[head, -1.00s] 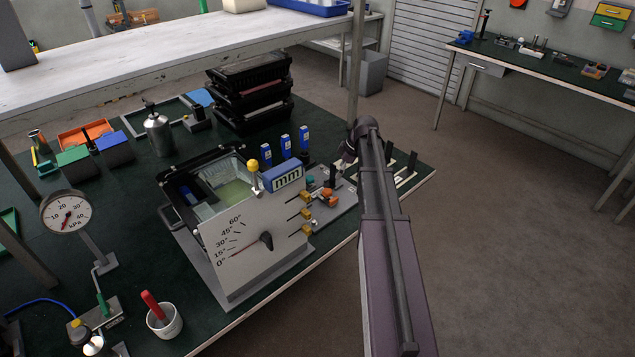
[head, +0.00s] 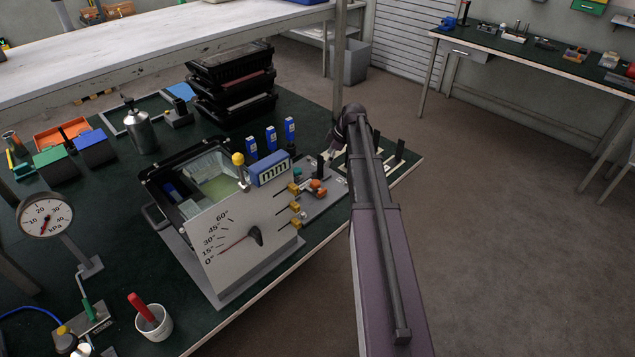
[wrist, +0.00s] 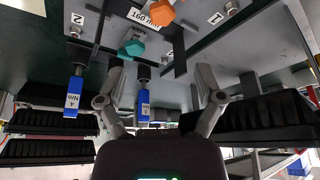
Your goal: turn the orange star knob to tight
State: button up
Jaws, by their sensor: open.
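The orange star knob (wrist: 160,13) shows at the top of the wrist view, on a dark plate near a "160 mm" label. It also shows in the head view (head: 318,187), low on the grey fixture plate right of the floodlight housing. In the head view my arm partly hides my gripper.
Open floor lies right.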

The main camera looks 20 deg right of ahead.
aim_at(315, 182)
jog(key=shift+b+x, duration=5.55)
jog(key=shift+x, duration=0.7)
jog(key=shift+s, duration=0.1)
